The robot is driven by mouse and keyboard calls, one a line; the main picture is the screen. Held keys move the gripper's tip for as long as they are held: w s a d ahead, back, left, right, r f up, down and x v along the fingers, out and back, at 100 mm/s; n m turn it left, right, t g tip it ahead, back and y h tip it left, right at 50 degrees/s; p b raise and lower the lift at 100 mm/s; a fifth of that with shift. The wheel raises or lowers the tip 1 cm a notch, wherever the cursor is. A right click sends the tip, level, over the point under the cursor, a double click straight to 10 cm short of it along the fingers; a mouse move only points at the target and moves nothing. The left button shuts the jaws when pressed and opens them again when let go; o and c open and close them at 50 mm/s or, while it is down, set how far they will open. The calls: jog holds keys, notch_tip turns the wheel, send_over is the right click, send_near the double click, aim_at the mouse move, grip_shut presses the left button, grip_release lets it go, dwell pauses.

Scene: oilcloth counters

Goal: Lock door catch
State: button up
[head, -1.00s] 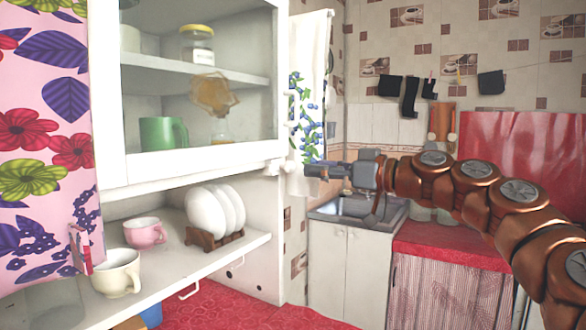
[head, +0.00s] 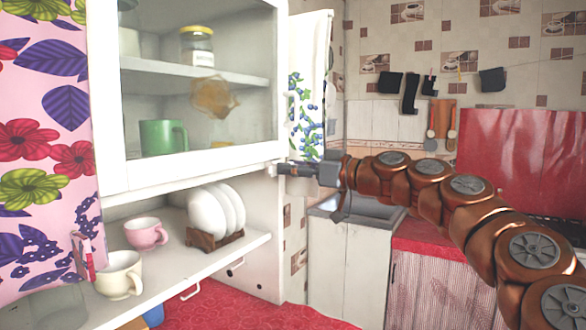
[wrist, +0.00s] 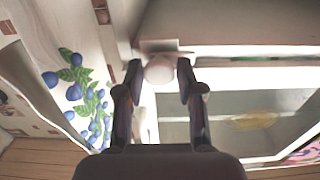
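The white wall cabinet has a glass door (head: 118,120), which looks closed against its frame. In the head view my gripper (head: 284,170) is at the cabinet's lower right corner and hides the catch there. In the wrist view a small pale round knob (wrist: 160,70), seemingly the door catch, lies between the fingertips of my gripper (wrist: 159,72). The fingers are apart, with a narrow gap on each side of the knob. I cannot tell which way the catch is turned.
Below the door, an open shelf holds white plates (head: 212,212) in a rack, a pink cup (head: 146,233) and a cream cup (head: 119,275). A curtain with blue berries (head: 308,90) hangs close to the cabinet's right side. A sink (head: 375,212) stands beyond.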

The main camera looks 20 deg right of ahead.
grip_shut()
jog(key=shift+m, duration=0.3)
jog(key=shift+w+f+m+p, duration=0.1)
jog(key=shift+m+p, duration=1.2)
jog(key=shift+m, duration=3.05)
jog(key=shift+f+m+p, duration=0.1)
jog(key=shift+m+p, duration=1.2)
jog(key=shift+m, duration=3.05)
